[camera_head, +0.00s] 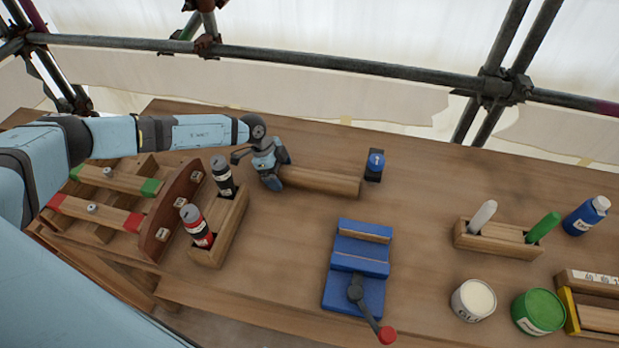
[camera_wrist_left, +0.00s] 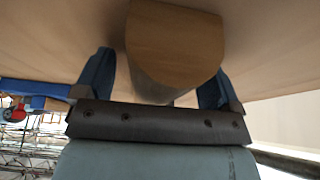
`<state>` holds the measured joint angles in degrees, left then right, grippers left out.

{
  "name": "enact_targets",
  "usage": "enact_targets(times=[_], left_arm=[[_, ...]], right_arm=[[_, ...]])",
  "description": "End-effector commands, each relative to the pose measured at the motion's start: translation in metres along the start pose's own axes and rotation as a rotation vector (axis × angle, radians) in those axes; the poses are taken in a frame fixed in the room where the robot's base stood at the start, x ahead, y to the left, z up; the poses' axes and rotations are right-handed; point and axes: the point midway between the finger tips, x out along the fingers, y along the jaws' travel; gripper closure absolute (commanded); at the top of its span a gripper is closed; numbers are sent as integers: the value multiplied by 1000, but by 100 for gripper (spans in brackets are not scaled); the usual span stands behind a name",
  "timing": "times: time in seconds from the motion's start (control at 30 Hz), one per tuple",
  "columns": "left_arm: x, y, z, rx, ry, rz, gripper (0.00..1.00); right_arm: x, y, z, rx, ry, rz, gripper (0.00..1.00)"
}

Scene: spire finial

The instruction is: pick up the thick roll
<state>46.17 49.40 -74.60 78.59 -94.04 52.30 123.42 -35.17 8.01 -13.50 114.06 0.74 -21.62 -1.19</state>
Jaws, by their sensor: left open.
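My left gripper (camera_head: 272,171) is at the roll's left end in the head view. In the left wrist view, the end of the roll (camera_wrist_left: 175,48) sits between the two blue fingers of my left gripper (camera_wrist_left: 160,82). The fingers are open, one on each side of the roll, with a visible gap at least on the left. My right gripper does not show.
A blue vise (camera_head: 358,265) with a red-tipped handle stands in front. A small dark stand with a blue top (camera_head: 375,163) is by the roll's right end. Tubs (camera_head: 473,300) stand at right.

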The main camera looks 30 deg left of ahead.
Motion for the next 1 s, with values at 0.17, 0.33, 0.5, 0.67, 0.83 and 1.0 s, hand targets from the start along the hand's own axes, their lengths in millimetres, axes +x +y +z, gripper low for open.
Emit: enact_targets(times=[0.17,0.33,0.5,0.67,0.83,1.0], left_arm=[[0,0,0,0,0,0,38],[-1,0,0,0,1,-1,74],[-1,0,0,0,1,-1,74],[-5,-1,-2,1,1,-1,74],[-21,-1,-8,0,2,-3,74],[-50,-1,-20,2,2,-4,74]], right_arm=[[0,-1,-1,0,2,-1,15],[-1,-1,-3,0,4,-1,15],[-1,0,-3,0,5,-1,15],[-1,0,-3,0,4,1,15],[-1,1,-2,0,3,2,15],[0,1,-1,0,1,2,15]])
